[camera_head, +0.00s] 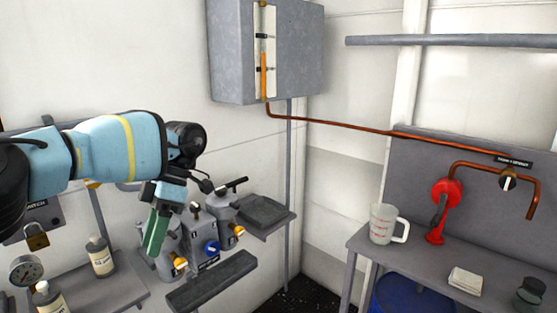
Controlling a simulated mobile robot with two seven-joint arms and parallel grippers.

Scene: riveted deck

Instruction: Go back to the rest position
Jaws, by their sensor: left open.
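My left arm comes in from the left, blue with a yellow band and black joints. My left gripper (156,236) hangs down from the black wrist, with green finger pads, and is open. I see nothing held in it. It is in front of a grey machine (196,228) with several knobs and valves, and covers part of it. I cannot tell from this view how far apart the two are. My right gripper is not in view.
Bottles (101,256) and a pressure gauge (25,270) stand at the left. A grey wall cabinet (300,55) feeds a copper pipe (345,123). At the right, a bench carries a measuring jug (382,224), a red valve piece (443,207) and a white block (465,280). A blue drum (405,293) stands below.

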